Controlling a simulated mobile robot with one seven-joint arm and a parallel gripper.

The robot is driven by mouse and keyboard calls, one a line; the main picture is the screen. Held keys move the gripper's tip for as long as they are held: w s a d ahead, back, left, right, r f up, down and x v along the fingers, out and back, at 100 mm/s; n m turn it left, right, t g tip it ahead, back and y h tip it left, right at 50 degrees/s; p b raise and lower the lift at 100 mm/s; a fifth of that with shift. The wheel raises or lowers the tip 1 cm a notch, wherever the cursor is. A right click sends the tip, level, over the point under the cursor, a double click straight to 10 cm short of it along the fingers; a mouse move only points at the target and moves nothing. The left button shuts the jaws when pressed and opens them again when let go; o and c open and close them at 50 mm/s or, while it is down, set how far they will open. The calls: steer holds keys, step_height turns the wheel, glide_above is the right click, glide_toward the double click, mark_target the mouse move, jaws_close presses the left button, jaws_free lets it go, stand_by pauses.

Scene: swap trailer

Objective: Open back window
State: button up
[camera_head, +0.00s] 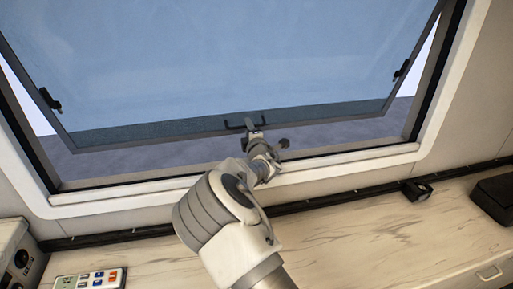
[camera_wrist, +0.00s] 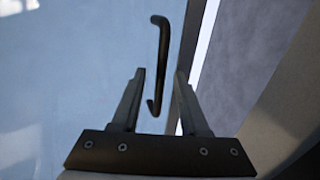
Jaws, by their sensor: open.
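The back window (camera_head: 200,65) is a blue-tinted pane that is tilted outward, with its lower edge apart from the frame (camera_head: 250,175) and a gap showing below and at the sides. A dark bar handle (camera_head: 240,124) sits at the middle of the pane's lower edge. My gripper (camera_head: 254,130) is at this handle. In the wrist view my gripper (camera_wrist: 160,85) is open, and the handle (camera_wrist: 157,65) stands between and beyond its two fingers. I cannot tell whether a finger touches it. Dark latches show on the pane's left (camera_head: 49,98) and right (camera_head: 402,69) sides.
A pale wood counter (camera_head: 370,230) runs below the window. On it are a remote control (camera_head: 88,279) at left, a small black object (camera_head: 416,191) and a dark box (camera_head: 497,198) at right. A grey unit with knobs (camera_head: 20,258) stands at far left.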

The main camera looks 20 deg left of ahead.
steer(key=v, duration=1.5)
steer(key=shift+s, duration=0.15)
steer(key=s+d+r+m+g+h, duration=0.1)
steer(key=d+m+h, duration=0.1)
steer(key=d+m, duration=0.45)
steer(key=d+r+m+g+h+p, duration=0.1)
steer(key=d+r+m+h, duration=0.2)
steer(key=d, duration=0.6)
steer(key=s+d+m+g+h, duration=0.1)
steer(key=d+m+h, duration=0.1)
steer(key=d+m, duration=0.5)
steer(key=s+d+r+m+g+h, duration=0.1)
steer(key=s+d+r+m+g, duration=0.1)
steer(key=s, duration=0.7)
steer(key=s+d+r+m+g+p, duration=0.1)
steer(key=s+d+r+m, duration=0.2)
steer(key=s+d, duration=0.4)
steer(key=s+d+r+m+g+h+p, duration=0.1)
steer(key=s+d+r+m+g, duration=0.1)
steer(key=s, duration=0.9)
steer(key=d+r+m, duration=0.1)
steer(key=d+r, duration=0.1)
steer(key=d, duration=0.1)
steer(key=shift+s+d+g+h, duration=0.2)
steer(key=shift+d+g+h, duration=0.05)
steer(key=shift+g+h, duration=0.05)
steer(key=shift+r, duration=0.15)
